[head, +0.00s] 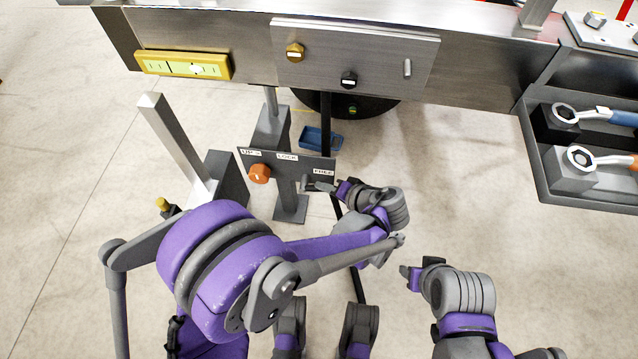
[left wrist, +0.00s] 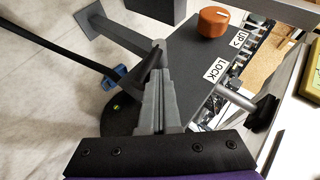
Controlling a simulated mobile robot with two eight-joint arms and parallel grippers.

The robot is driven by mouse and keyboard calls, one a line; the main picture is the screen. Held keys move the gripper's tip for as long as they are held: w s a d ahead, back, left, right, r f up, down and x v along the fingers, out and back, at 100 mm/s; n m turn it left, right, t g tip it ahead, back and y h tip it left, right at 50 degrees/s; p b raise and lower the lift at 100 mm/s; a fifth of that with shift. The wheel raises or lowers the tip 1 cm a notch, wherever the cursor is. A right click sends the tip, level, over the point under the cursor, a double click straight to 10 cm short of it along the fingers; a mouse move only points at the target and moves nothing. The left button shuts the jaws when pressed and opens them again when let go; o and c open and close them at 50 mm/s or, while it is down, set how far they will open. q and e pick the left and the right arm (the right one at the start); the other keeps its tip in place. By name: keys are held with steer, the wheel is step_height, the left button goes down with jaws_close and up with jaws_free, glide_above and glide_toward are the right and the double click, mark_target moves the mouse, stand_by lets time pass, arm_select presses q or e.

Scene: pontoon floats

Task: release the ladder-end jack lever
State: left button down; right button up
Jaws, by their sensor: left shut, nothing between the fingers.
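A dark jack panel (head: 275,163) with labels UP, LOCK and FREE stands on a grey post below the steel beam. An orange knob (head: 259,174) is on its left part, and also shows in the left wrist view (left wrist: 214,22). My left gripper (head: 312,185) is at the panel's right part, just below the FREE label (head: 323,172). Its fingers (left wrist: 157,75) are shut with nothing held. A small dark piece beside the fingertips may be the lever; I cannot tell, nor whether they touch. My right gripper (head: 412,273) is low right, away from the panel, its opening unclear.
A thin black pole (head: 326,125) stands close behind the panel. A blue tray (head: 322,139) lies on the floor. A tool holder (head: 590,195) with wrenches is at right.

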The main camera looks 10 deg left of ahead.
arm_select(q)
steer(key=shift+d+f, duration=0.3)
steer(key=shift+f, duration=0.1)
arm_select(e)
steer(key=shift+f, duration=0.35)
arm_select(q)
steer(key=shift+d+f+b, duration=0.15)
steer(key=shift+f+b, duration=0.05)
steer(key=shift+b, duration=0.1)
arm_select(e)
steer(key=shift+f, duration=0.1)
